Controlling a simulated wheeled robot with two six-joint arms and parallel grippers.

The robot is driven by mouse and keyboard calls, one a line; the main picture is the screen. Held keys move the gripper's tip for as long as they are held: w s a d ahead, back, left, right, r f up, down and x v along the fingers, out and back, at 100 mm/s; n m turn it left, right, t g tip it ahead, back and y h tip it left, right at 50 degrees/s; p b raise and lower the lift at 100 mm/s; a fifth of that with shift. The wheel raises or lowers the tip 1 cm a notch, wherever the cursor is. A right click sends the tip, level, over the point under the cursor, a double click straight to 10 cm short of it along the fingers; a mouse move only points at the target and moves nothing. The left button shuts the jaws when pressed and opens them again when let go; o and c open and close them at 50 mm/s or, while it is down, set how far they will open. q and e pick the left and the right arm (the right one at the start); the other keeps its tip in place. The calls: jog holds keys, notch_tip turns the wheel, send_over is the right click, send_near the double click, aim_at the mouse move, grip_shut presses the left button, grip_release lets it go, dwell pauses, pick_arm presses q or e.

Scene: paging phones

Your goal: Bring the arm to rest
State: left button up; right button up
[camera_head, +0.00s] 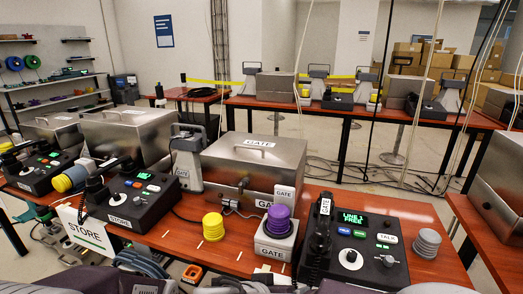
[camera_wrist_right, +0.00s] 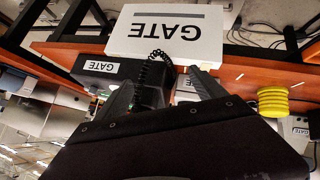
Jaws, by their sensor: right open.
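My right gripper (camera_wrist_right: 160,77) shows in the right wrist view with its two dark fingers apart and nothing between them. Beyond the fingers are a white GATE sign (camera_wrist_right: 125,35), upside down, and a black unit labelled GATE (camera_wrist_right: 88,64) with a coiled cord. I cannot judge how far they are from the fingers. My left gripper is not in view. In the head view, the black GATE phone (camera_head: 352,225) stands at the front right, its handset (camera_head: 321,232) upright at its left side. Its green display reads LINE 1 FREE.
On the front table (camera_head: 185,245) are a STORE phone (camera_head: 150,203), a yellow ringed cylinder (camera_head: 213,227), a purple one (camera_head: 279,219) on a white GATE base, and a grey one (camera_head: 427,245). A metal GATE box (camera_head: 240,175) stands behind. A STORE sign (camera_head: 85,229) hangs in front.

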jog(key=s+d+f+n+g+y, duration=0.1)
jog(key=s+d+f+g+y, duration=0.2)
jog(key=d+f, duration=0.35)
jog(key=s+d+f+g+y, duration=0.3)
jog(key=d+f, duration=0.3)
jog(key=f, duration=0.1)
notch_tip(320, 180, up, 26)
jog(key=p, duration=2.6)
jog(key=shift+w+d+f, duration=0.2)
jog(key=shift+w+d, duration=0.1)
jog(key=shift+d, duration=0.1)
